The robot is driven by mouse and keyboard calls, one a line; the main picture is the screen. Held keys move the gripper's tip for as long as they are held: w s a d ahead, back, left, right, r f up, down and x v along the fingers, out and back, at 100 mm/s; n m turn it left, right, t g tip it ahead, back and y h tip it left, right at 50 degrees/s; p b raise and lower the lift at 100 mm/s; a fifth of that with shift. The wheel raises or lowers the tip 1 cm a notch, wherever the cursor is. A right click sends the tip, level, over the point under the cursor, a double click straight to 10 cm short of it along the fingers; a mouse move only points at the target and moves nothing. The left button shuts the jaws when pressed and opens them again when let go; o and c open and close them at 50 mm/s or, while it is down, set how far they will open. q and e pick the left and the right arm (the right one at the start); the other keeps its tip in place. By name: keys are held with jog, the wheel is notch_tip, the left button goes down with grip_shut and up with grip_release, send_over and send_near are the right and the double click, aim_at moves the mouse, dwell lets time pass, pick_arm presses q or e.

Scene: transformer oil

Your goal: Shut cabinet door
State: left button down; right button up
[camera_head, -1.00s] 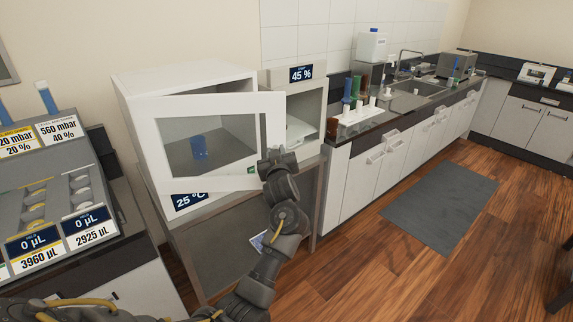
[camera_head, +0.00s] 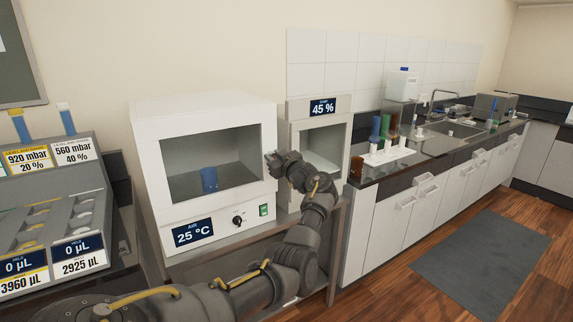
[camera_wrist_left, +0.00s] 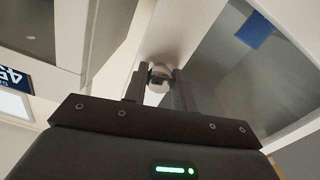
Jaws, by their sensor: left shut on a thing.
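The white cabinet (camera_head: 200,108) has a glazed door (camera_head: 264,140) on its front. The door frame lies flat, or nearly so, against the cabinet front; I cannot tell whether a thin gap is left. My left gripper (camera_head: 271,162) is at the door's right edge. In the left wrist view, the left gripper (camera_wrist_left: 159,80) is shut on the small round door handle (camera_wrist_left: 158,86), on the white door frame (camera_wrist_left: 178,35). A blue beaker (camera_head: 209,179) stands inside, behind the glass. The gripper's tips partly hide the handle. My right gripper is not in view.
Below the door is a panel with a 25 °C display (camera_head: 193,233), a knob and a green switch (camera_head: 264,210). A second cabinet (camera_head: 318,112) marked 45 % stands close on the right. A dispensing unit (camera_head: 60,220) stands at the left. Floor is free at the right.

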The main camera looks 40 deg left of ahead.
pick_arm(q)
jog(key=c, duration=1.5)
grip_release()
jog(key=shift+r, duration=0.15)
jog(key=o, duration=0.4)
jog(key=shift+c, duration=0.2)
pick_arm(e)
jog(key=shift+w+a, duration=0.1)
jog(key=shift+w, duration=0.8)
pick_arm(q)
jog(key=shift+s+d+f, duration=0.1)
jog(key=shift+d+f, duration=0.1)
jog(key=shift+d, duration=0.1)
jog(key=b+v, duration=0.2)
jog(key=v, duration=0.8)
jog(key=shift+b, duration=0.3)
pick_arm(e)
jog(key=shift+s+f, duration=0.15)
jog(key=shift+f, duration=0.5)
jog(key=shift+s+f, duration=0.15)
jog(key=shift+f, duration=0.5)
pick_arm(q)
jog(key=shift+d+r, duration=0.1)
jog(key=shift+r, duration=0.05)
